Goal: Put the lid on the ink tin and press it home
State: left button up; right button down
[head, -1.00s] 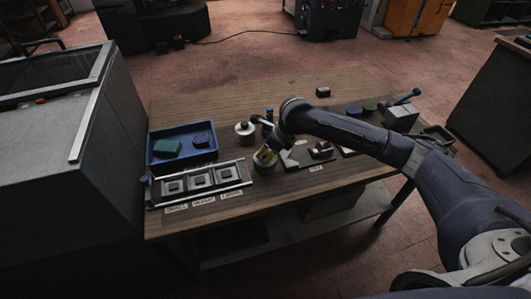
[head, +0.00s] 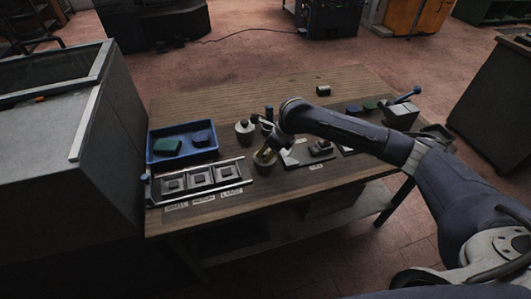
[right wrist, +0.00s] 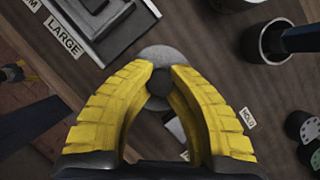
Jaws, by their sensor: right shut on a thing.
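My right gripper (head: 264,158) is low over the front of the wooden table, between the tray of square blocks and the dark pad. In the right wrist view its yellow fingers are shut on a dark round knob (right wrist: 158,82). The knob stands on a flat grey disc, the lid (right wrist: 163,56), which is partly covered by the fingers. The ink tin cannot be made out for certain; whatever is beneath the lid is hidden, so I cannot tell whether the lid rests on it. My left gripper is not in view.
A metal tray (head: 247,181) with several square blocks and size labels lies left of the gripper. A blue bin (head: 151,158) stands behind it. A pale canister (head: 243,138) and a cup with a blue-handled tool (head: 269,112) stand close behind.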

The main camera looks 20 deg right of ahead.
jog(key=shift+f, duration=0.15)
jog(key=c, duration=1.3)
grip_release()
jog(key=shift+s, duration=0.1)
jog(key=shift+o, duration=0.5)
jog(key=o, duration=0.4)
jog(key=shift+o, duration=0.2)
jog(key=shift+r, duration=3.55)
